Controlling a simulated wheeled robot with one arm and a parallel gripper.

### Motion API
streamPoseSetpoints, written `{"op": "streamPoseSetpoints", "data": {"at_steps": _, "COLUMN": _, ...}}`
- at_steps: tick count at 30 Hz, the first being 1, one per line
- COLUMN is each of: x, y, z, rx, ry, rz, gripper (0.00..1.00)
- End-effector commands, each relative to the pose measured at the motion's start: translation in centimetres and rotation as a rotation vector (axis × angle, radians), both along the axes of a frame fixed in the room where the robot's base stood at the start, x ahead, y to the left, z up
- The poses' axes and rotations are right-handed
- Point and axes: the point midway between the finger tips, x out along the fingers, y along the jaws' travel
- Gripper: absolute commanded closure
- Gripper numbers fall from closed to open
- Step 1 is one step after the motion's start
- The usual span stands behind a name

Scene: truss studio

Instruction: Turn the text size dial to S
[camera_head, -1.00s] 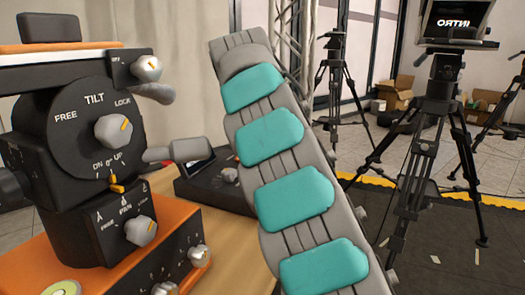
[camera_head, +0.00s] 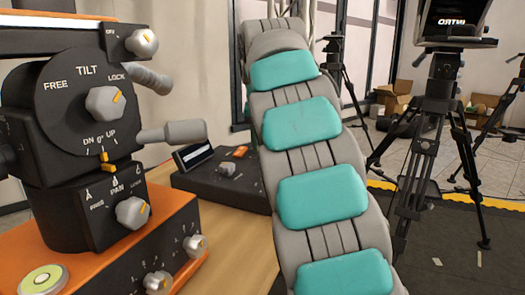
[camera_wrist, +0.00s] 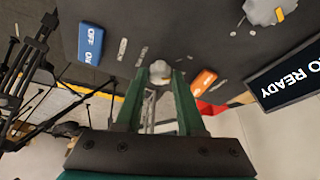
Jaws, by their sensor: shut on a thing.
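In the wrist view my gripper (camera_wrist: 160,77) has two green fingers shut on a small pale grey dial (camera_wrist: 160,70) on a dark panel. Small markings lie beside this dial, too small to read, so I cannot tell its setting. In the head view the dark control box (camera_head: 205,185) sits on the wooden table, with a small screen, an orange button and a grey knob (camera_head: 229,168). My arm with its teal pads covers the box's right part and hides the gripper there.
In the wrist view a blue ON/OFF switch (camera_wrist: 90,43), an orange button (camera_wrist: 204,79), a larger grey knob (camera_wrist: 268,11) and a display (camera_wrist: 287,78) surround the dial. In the head view a tilt-and-pan unit (camera_head: 85,110) stands left. Tripods (camera_head: 425,130) stand behind at right.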

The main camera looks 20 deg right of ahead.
Motion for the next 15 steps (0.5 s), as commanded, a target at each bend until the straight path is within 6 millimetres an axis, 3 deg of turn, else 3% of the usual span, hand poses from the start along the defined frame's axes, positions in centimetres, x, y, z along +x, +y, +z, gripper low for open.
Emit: {"op": "streamPoseSetpoints", "data": {"at_steps": 15, "x": -0.06, "y": -0.24, "z": 0.0, "rx": 0.001, "ry": -0.001, "rz": 0.268, "gripper": 1.0}}
